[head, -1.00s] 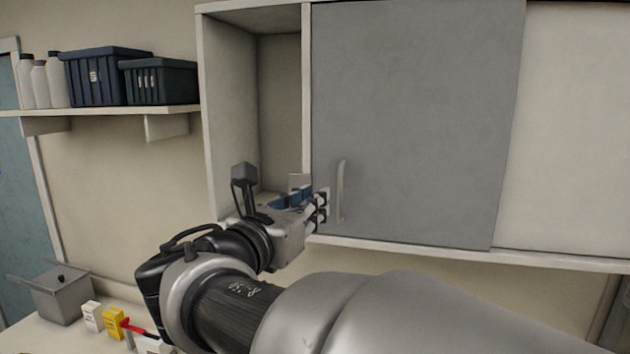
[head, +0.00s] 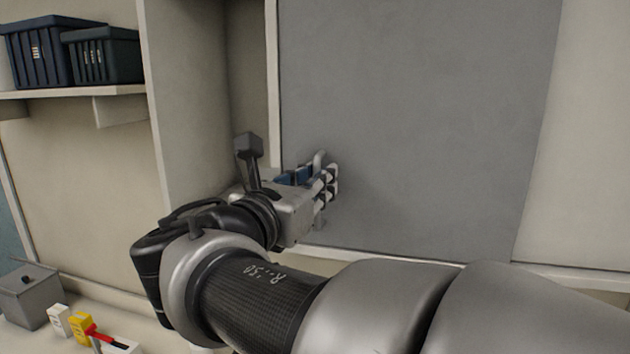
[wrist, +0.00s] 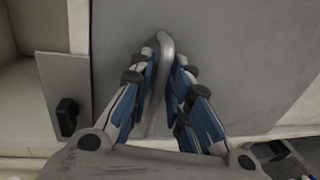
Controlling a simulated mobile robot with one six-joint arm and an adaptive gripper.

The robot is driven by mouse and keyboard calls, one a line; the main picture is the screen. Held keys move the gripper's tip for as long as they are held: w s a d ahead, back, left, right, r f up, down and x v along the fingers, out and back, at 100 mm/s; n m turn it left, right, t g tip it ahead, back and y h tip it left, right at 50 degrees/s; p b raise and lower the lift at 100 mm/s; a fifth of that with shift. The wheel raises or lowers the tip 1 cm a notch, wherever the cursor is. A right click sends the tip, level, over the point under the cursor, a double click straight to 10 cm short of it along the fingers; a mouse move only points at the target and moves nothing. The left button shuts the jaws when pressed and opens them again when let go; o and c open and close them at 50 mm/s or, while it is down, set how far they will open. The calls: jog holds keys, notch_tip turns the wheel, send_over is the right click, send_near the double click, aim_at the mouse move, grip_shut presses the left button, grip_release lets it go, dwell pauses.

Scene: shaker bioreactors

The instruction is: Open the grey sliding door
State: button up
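The grey sliding door (head: 430,110) fills the middle of the head view. Its left edge lies along a pale upright of the wall cabinet, and the compartment left of that upright is uncovered. The door's upright metal handle (wrist: 165,50) is near its lower left; in the head view my gripper (head: 328,185) hides much of it. In the wrist view my gripper (wrist: 165,62) has one finger on each side of the handle, with almost no gap at the tips, and looks shut on it.
A pale panel (head: 595,130) lies right of the door. Dark blue bins (head: 40,55) stand on a wall shelf (head: 70,94) at left. A grey box (head: 30,298) and small white and yellow cartons (head: 80,326) are on the counter below.

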grip_shut()
jog(key=shift+d, duration=0.1)
dwell(0.5)
